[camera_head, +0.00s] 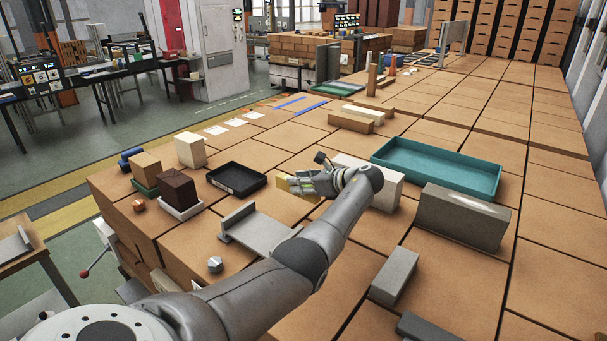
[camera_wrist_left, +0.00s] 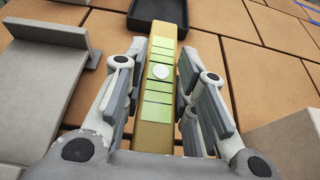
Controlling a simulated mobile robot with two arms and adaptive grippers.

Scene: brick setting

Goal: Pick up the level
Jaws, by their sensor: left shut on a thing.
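The level is a yellow bar (camera_wrist_left: 158,110) with light green stripes and a round white spot. In the left wrist view it lies lengthwise between the fingers of my left gripper (camera_wrist_left: 163,95), which is shut on it. In the head view the yellow level (camera_head: 298,190) shows at the fingertips of my left gripper (camera_head: 305,183), above the brown tiled surface, right of the black tray. I cannot tell whether the level touches the surface. My right gripper is in neither view.
A black tray (camera_head: 226,187) and a grey L-shaped plate (camera_head: 262,232) stand near the gripper. A teal tray (camera_head: 440,178) and a large grey block (camera_head: 462,219) are to the right. Brown and cream bricks (camera_head: 190,150) stand at the left edge. Tiles at far right are clear.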

